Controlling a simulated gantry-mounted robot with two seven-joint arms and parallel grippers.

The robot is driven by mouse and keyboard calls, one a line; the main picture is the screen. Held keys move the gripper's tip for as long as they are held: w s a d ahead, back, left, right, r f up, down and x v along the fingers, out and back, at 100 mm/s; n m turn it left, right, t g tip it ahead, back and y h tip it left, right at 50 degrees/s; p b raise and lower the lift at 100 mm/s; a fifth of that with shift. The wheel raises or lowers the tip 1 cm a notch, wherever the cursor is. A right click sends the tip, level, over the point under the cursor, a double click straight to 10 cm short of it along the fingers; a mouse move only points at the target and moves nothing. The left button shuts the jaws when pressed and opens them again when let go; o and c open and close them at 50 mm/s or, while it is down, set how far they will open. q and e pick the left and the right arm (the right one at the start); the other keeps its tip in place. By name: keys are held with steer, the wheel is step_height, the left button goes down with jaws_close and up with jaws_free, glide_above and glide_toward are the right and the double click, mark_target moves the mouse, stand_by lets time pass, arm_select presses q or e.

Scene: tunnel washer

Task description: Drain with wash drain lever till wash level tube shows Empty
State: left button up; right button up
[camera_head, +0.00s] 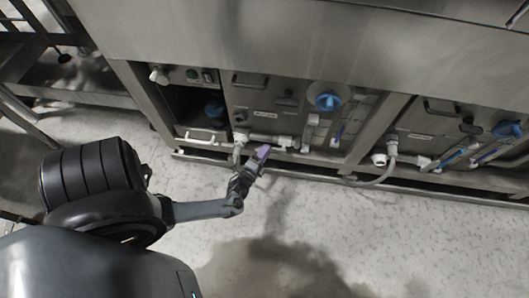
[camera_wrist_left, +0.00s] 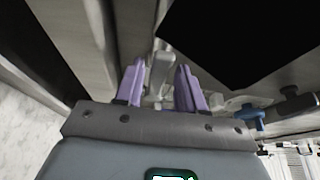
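My left gripper (camera_head: 261,153) has purple fingers and is in front of the lower edge of the middle washer panel, close to white pipe fittings (camera_head: 285,142). In the left wrist view the two fingers (camera_wrist_left: 159,88) stand apart, with a pale lever-like part (camera_wrist_left: 160,74) showing between and beyond them. I cannot tell whether they touch it. An upright tube with a bluish-purple part (camera_head: 338,134) is at the panel's right side; it may be the wash level tube, but its level is too small to read. I cannot surely pick out the wash drain lever. My right gripper is not in view.
A round blue knob (camera_head: 327,102) sits on the middle panel. An open bay with a blue part (camera_head: 214,109) is to the left. The floor (camera_head: 330,220) in front is clear.

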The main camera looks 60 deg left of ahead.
arm_select(q)
jaws_close()
steer(key=shift+r, duration=0.1)
